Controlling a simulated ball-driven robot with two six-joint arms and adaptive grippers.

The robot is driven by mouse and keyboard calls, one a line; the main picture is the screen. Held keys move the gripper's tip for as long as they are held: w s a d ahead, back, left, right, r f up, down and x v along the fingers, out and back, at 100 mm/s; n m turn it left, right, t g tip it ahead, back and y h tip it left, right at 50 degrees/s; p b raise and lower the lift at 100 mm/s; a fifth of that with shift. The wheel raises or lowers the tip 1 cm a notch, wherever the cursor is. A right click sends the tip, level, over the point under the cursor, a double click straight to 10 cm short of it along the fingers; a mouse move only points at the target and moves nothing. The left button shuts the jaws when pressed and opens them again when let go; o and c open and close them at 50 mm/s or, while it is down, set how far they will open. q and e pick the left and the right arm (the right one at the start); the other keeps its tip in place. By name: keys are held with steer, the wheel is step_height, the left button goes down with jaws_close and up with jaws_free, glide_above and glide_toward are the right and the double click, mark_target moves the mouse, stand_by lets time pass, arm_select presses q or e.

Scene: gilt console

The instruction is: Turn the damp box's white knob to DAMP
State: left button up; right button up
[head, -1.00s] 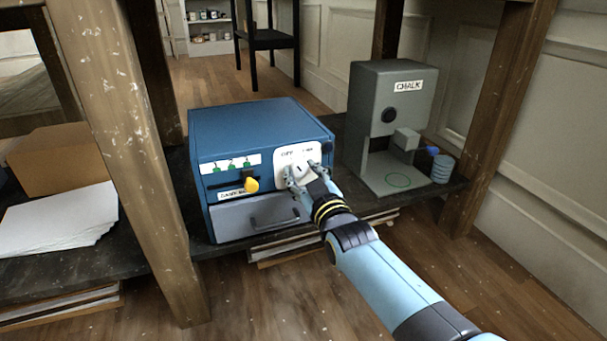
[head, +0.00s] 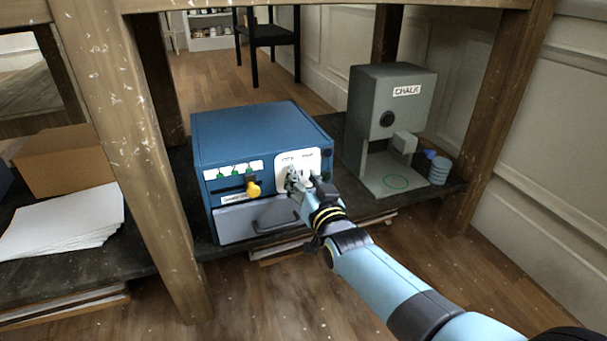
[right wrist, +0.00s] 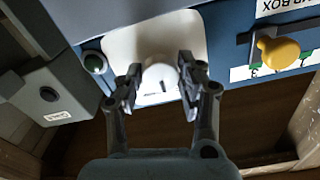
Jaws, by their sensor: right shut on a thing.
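The damp box (head: 255,140) is a blue cabinet on the low dark shelf, with a grey drawer at the bottom of its front. Its white knob (right wrist: 158,77) sits on a white plate (right wrist: 125,48) and bears a short dark mark. The plate also shows in the head view (head: 312,160), with lettering too small to read. My right gripper (right wrist: 160,85) has its fingers on both sides of the knob and is shut on it. In the head view my right gripper (head: 300,180) hides most of the knob. My left gripper is not in view.
A yellow lever (head: 254,189) and a row of green marks are left of the plate. A grey CHALK machine (head: 395,115) stands to the right, beside a blue-grey stack (head: 439,170). A wooden post (head: 135,150), white papers (head: 60,225) and a cardboard box (head: 65,160) are at left.

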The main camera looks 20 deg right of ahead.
steer(key=m+p, duration=0.1)
steer(key=m, duration=0.2)
steer(key=shift+m, duration=0.3)
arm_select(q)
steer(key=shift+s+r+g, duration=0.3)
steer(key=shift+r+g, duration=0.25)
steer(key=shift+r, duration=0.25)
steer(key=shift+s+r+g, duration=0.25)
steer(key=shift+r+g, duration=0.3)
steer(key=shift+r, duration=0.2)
arm_select(e)
steer(key=shift+m, duration=1.8)
arm_select(q)
steer(key=shift+p, duration=0.3)
arm_select(e)
steer(key=o, duration=1.1)
steer(key=shift+o, duration=0.2)
steer(key=shift+s, duration=0.1)
steer(key=shift+s+f, duration=0.1)
steer(key=shift+s, duration=0.25)
steer(key=s, duration=1.1)
steer(key=shift+d, duration=0.15)
steer(key=shift+s, duration=0.15)
